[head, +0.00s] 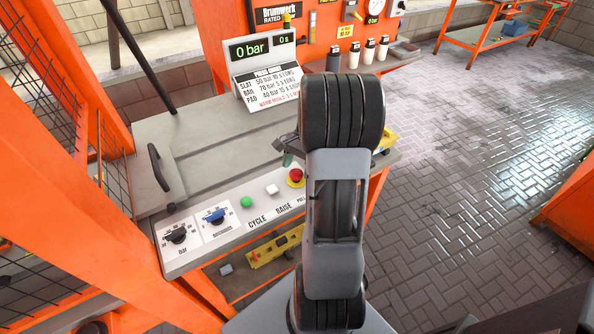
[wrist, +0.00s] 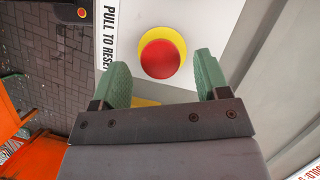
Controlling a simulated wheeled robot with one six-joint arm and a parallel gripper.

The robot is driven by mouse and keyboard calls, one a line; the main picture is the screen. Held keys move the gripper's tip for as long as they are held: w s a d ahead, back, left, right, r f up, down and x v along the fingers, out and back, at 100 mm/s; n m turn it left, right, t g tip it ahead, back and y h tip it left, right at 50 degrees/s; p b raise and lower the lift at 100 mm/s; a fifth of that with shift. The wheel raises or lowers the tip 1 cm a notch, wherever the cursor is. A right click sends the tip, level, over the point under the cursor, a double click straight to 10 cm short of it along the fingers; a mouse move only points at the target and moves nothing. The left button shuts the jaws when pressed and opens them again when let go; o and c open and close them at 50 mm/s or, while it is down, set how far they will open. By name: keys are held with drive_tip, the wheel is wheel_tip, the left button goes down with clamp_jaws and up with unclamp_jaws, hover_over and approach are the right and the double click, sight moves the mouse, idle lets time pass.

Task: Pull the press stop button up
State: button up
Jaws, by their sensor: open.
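The press stop button (head: 295,175) is a red mushroom cap on a yellow ring at the right end of the white control panel. In the wrist view the red cap (wrist: 160,58) sits ahead of and between my two green fingertips, slightly above their line in the picture. My gripper (wrist: 158,75) is open and empty, with the fingers apart on either side of the cap's line. I cannot tell how far the fingertips are from the cap. A "PULL TO RESET" label stands left of the button. In the head view my arm hides part of the panel beside the button.
Left of the stop button are a white raise button (head: 272,189), a green cycle button (head: 246,202), a blue knob (head: 214,216) and a black knob (head: 177,235). A display (head: 263,50) reading 0 bar stands behind. Several cups stand at the back. The tiled floor at right is clear.

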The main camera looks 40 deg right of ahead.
drive_tip(key=shift+s+a+f, duration=0.1)
drive_tip(key=shift+a+f, duration=0.2)
drive_tip(key=shift+f, duration=0.35)
clamp_jaws()
drive_tip(key=shift+r+p, duration=0.85)
drive_tip(key=shift+p, duration=0.1)
drive_tip(key=shift+f, duration=0.1)
unclamp_jaws()
drive_tip(key=p+v, duration=0.1)
drive_tip(key=v, duration=1.2)
drive_tip(key=shift+r, duration=0.4)
